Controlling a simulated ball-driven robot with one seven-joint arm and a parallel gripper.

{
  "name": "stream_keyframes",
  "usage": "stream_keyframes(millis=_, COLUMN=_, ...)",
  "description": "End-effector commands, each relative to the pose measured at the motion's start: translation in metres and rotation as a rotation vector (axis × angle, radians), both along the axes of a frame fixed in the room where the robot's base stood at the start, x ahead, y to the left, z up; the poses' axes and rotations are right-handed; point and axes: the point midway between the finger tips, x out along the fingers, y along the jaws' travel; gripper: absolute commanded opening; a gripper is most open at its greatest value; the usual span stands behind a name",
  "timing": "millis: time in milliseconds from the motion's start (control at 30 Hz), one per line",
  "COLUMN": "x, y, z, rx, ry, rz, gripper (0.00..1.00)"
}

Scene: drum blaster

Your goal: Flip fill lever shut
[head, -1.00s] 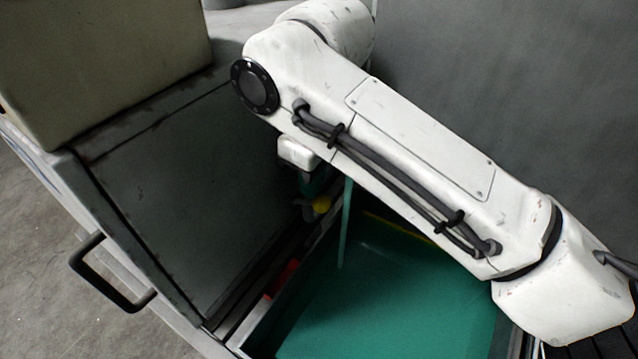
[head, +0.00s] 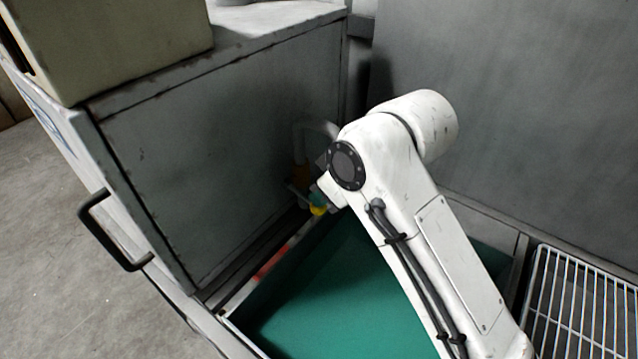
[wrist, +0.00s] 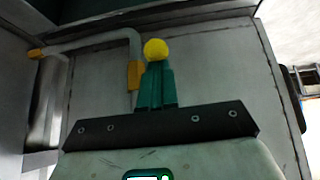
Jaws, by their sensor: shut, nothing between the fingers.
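The fill lever's round yellow knob (wrist: 155,49) shows just beyond my fingertips in the wrist view; I cannot tell whether they touch it. The knob also shows in the head view (head: 318,210), low beside the grey cabinet wall. My gripper (wrist: 156,68) has teal fingers that are shut together with nothing between them. In the head view, my gripper (head: 317,198) is mostly hidden behind my white wrist, right at the knob. The rest of the lever is hidden or too small to make out.
A grey pipe (wrist: 103,42) with orange bands bends along the cabinet wall (head: 220,150) behind the knob. A green-floored basin (head: 330,290) lies below my arm. A wire rack (head: 580,300) is at right, and a black handle (head: 105,235) sticks out at left.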

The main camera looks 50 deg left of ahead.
Motion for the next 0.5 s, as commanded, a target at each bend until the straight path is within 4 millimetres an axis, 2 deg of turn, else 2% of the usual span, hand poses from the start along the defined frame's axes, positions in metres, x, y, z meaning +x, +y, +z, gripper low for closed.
stream_keyframes(millis=500, x=-0.0001, y=-0.002, z=-0.0051, rx=0.055, ry=0.013, rz=0.002, gripper=0.0)
